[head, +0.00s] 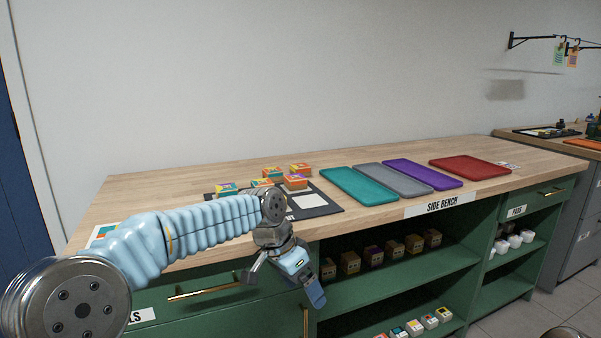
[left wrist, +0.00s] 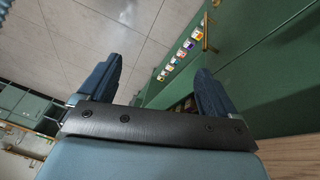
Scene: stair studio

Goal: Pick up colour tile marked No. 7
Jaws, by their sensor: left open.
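Several colour tiles, orange, yellow, teal and purple on top, stand on a dark mat (head: 325,208) on the bench, beyond my left arm. Among them are a tile at the left (head: 227,189), one at the back right (head: 300,169) and one near the mat's middle (head: 295,182). Their numbers are too small to read, so I cannot tell which is No. 7. My left gripper (head: 284,282) hangs in front of the bench, below its top, open and empty. Its two blue fingers stand apart in the left wrist view (left wrist: 155,80). My right gripper is not seen.
Teal (head: 358,184), grey (head: 393,180), purple (head: 423,174) and red (head: 470,166) trays lie along the bench (head: 150,190). Brown boxes (head: 372,256) fill the upper shelf, coloured blocks (head: 414,327) the lower. A drawer handle (head: 205,289) juts out near my left gripper.

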